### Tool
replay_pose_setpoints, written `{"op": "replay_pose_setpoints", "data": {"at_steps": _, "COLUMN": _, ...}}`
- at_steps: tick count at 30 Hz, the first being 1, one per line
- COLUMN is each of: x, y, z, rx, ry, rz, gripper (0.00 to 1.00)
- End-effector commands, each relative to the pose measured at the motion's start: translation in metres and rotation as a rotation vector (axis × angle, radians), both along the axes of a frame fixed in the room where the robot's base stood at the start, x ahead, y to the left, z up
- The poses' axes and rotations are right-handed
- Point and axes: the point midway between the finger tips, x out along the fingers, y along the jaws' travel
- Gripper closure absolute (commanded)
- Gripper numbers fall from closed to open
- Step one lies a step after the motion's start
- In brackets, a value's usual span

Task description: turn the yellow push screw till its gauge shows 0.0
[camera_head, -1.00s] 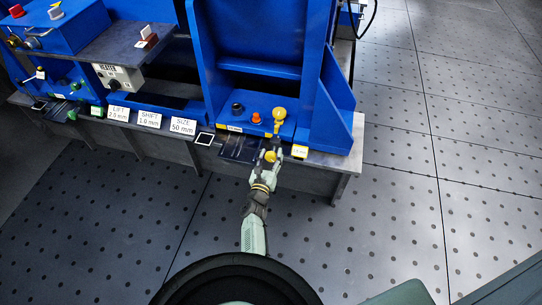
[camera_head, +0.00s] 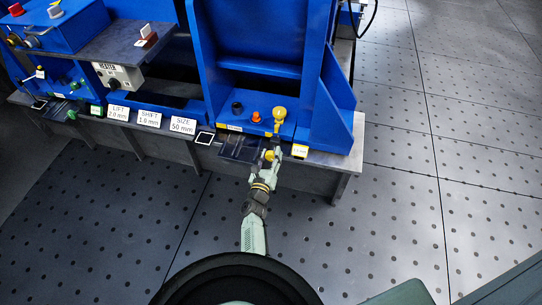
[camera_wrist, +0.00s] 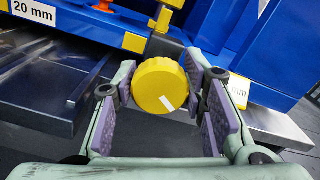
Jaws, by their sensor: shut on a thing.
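The yellow push screw (camera_wrist: 158,86) shows a round, ribbed knob with a white mark at its lower right. It stands between the two purple-padded fingers of my gripper (camera_wrist: 163,92), which is shut on it. In the head view the yellow knob (camera_head: 270,156) is small and partly covered by my gripper (camera_head: 268,163) at the bench's front edge. A small yellow-edged readout (camera_head: 299,151) sits just right of the screw. Its figures are too small to read surely. In the wrist view its yellow edge (camera_wrist: 237,95) shows partly behind the right finger.
A blue frame (camera_head: 260,70) rises behind the screw. An orange button (camera_head: 256,117), a dark knob (camera_head: 237,107) and a yellow round-headed part (camera_head: 279,113) stand on its base. White LIFT, SHIFT and SIZE (camera_head: 183,126) plates line the bench to the left. The perforated floor is clear.

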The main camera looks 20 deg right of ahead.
Motion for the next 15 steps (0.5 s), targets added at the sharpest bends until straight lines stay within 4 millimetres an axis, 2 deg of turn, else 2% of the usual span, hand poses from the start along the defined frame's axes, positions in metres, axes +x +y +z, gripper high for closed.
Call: {"op": "replay_pose_setpoints", "data": {"at_steps": 15, "x": 0.0019, "y": 0.0014, "z": -0.0004, "rx": -0.393, "ry": 0.264, "rz": 0.001, "gripper": 0.90}}
